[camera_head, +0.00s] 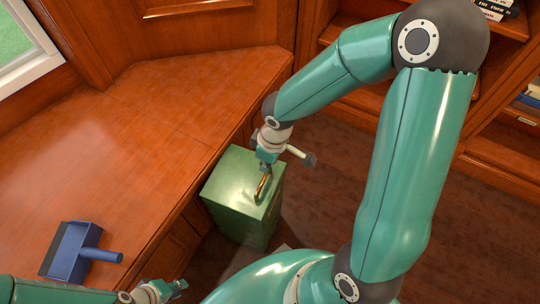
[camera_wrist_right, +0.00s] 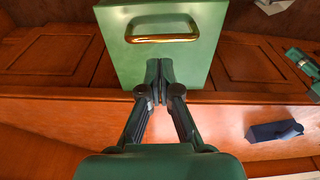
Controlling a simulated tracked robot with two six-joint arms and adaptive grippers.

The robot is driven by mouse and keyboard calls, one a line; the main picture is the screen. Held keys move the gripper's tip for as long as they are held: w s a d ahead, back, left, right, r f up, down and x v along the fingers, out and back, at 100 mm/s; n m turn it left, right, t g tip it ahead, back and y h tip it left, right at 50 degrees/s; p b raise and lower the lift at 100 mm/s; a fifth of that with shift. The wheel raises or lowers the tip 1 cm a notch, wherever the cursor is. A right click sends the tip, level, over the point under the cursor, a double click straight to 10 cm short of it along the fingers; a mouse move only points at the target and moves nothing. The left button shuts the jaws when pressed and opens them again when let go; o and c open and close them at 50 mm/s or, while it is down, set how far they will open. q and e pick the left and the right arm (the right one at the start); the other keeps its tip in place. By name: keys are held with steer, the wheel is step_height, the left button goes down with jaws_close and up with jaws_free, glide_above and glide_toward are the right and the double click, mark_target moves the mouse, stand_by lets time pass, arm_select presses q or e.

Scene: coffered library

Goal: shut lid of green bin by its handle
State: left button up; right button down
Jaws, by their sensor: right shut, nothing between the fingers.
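The green bin (camera_head: 238,222) stands on the floor beside the wooden desk. Its green lid (camera_head: 228,182) looks flat and level on top, with no gap that I can see. The brass handle (camera_head: 263,187) is on the lid; it also shows in the right wrist view (camera_wrist_right: 162,38). My right gripper (camera_head: 263,163) is over the lid's edge, close to the handle. In the right wrist view its fingers (camera_wrist_right: 159,75) are together and empty, apart from the handle. My left gripper (camera_head: 172,288) is at the bottom of the head view, small and away from the bin; its jaw state is unclear.
The wooden desk (camera_head: 150,125) runs along the left, close beside the bin. A blue dustpan (camera_head: 72,250) lies on it. Bookshelves (camera_head: 500,140) stand at the back right. Dark floor (camera_head: 335,165) is open to the right of the bin, partly hidden by my right arm.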

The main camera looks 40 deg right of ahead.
mark_target(264, 179)
steer(key=f, duration=0.1)
steer(key=f+b, duration=0.1)
steer(key=f, duration=0.3)
steer(key=shift+w+a+b, duration=0.2)
steer(key=shift+w+b, duration=0.1)
steer(key=shift+b, duration=0.1)
steer(key=shift+s+f+b, duration=0.1)
steer(key=shift+f+b, duration=0.75)
steer(key=shift+b, duration=0.1)
steer(key=shift+r, duration=0.1)
steer(key=shift+s+r, duration=0.1)
